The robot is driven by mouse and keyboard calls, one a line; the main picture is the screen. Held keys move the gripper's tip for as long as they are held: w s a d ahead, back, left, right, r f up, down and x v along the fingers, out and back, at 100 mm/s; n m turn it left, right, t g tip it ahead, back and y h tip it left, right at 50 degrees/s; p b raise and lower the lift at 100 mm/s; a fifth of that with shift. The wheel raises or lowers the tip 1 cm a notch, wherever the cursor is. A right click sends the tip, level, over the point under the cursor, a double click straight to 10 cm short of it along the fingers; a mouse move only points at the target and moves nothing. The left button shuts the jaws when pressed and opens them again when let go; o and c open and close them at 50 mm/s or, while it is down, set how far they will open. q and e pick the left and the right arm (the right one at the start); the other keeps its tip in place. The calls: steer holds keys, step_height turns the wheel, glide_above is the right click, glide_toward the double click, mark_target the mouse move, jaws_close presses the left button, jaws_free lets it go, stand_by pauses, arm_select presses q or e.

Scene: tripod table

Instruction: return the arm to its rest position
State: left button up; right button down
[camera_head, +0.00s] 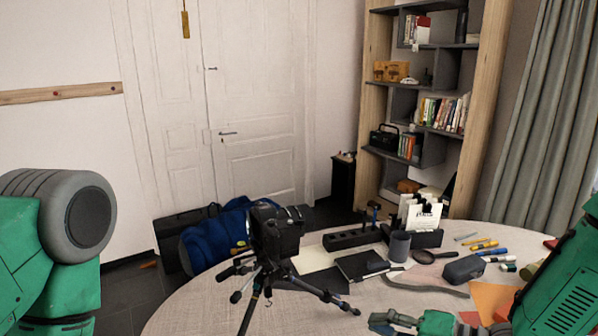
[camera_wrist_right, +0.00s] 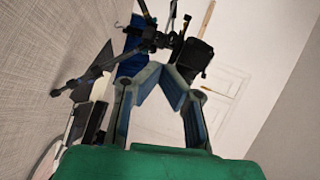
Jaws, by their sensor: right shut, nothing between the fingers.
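My right arm (camera_head: 562,290) is green and comes in at the lower right of the head view. Its gripper (camera_head: 384,322) is at the bottom edge, over or beside the near part of the table, partly cut off. In the right wrist view the two fingers of the gripper (camera_wrist_right: 163,76) come together at the tips with nothing between them. A black camera (camera_head: 275,234) stands on a small tripod (camera_head: 262,282) on the table, apart from the gripper. My left arm (camera_head: 60,235) shows at the left edge; its gripper is out of view.
The round table (camera_head: 200,315) carries a black organiser (camera_head: 352,238), a grey cup (camera_head: 400,246), a magnifier (camera_head: 425,257), a dark pouch (camera_head: 464,269), several pens and papers. A bookshelf (camera_head: 370,100) and a curtain (camera_head: 540,120) stand behind. The table's front left is clear.

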steer(key=s+d+f+g+h, duration=0.1)
steer(key=s+d+f+h, duration=0.1)
steer(key=s+f, duration=0.2)
steer(key=s+d+f+n+g+h, duration=0.1)
steer(key=s+d+f+h, duration=0.1)
steer(key=s+f, duration=0.3)
steer(key=s+d+f+g+h, duration=0.1)
steer(key=s+f+h, duration=0.3)
steer(key=f, duration=0.4)
steer(key=shift+s+d+n, duration=0.4)
steer(key=shift+s+d, duration=0.05)
steer(key=shift+s, duration=0.2)
steer(key=s+d+f+n+g+h+b, duration=0.1)
steer(key=s+d+f+n+g+h, duration=0.2)
steer(key=s, duration=0.6)
steer(key=s+d+f+g+h, duration=0.2)
steer(key=s+d, duration=0.4)
steer(key=s, duration=0.2)
step_height(320, 180, down, 8)
steer(key=w+a+n+b, duration=0.1)
steer(key=w+b, duration=0.1)
steer(key=b, duration=0.6)
steer(key=shift+w+a+r, duration=0.2)
steer(key=shift+w+a, duration=0.05)
steer(key=shift+a, duration=0.1)
